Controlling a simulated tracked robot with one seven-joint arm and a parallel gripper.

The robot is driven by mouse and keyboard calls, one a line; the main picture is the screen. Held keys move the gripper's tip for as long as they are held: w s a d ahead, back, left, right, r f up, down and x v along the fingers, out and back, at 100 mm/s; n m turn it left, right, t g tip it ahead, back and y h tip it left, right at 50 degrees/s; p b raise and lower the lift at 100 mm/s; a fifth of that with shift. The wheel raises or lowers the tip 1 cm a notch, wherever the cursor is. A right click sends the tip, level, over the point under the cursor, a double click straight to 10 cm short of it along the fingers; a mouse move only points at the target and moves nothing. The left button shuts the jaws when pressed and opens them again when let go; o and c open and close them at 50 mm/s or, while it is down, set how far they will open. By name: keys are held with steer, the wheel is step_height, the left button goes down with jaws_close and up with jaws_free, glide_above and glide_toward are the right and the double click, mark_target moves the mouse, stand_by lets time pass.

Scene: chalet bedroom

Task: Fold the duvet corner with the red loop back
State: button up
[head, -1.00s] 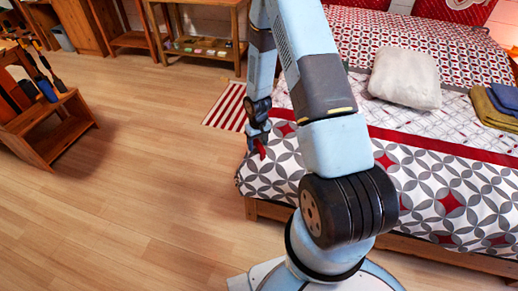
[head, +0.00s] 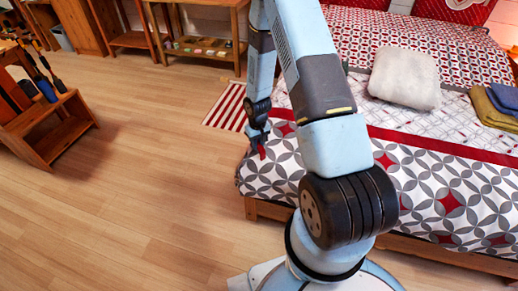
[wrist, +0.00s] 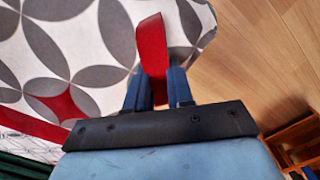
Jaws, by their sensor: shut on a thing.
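The duvet (head: 425,185) is patterned in grey, white and red and lies on the bed, hanging over its near left edge. It also shows in the wrist view (wrist: 85,30). The red loop (wrist: 151,45) stands up between the two blue fingers of my gripper (wrist: 158,85). In the head view the red loop (head: 262,152) shows at the tip of my gripper (head: 257,142), beside the duvet's left corner. My gripper is shut on the loop. My own arm hides part of the duvet in the head view.
A white pillow (head: 405,77) and folded olive and blue cloths (head: 497,105) lie on the bed. A striped rug (head: 226,107) is on the floor left of the bed. A wooden shelf unit (head: 45,125) stands at far left. The floor between is clear.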

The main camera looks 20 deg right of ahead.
mark_target(269, 145)
steer(key=shift+w+d+r+y, duration=0.1)
steer(key=shift+d+r+y, duration=0.7)
steer(key=shift+r, duration=0.2)
steer(key=shift+d+r+g+y, duration=0.3)
steer(key=shift+d+r+y, duration=0.35)
steer(key=shift+d+y, duration=0.25)
steer(key=shift+d, duration=0.15)
steer(key=shift+o, duration=0.4)
steer(key=shift+d+r, duration=0.1)
steer(key=shift+d, duration=0.3)
steer(key=shift+w+d+r+y, duration=0.25)
steer(key=shift+d+r+y, duration=0.1)
steer(key=shift+d+y, duration=0.3)
steer(key=shift+c, duration=0.5)
steer(key=shift+a, duration=0.15)
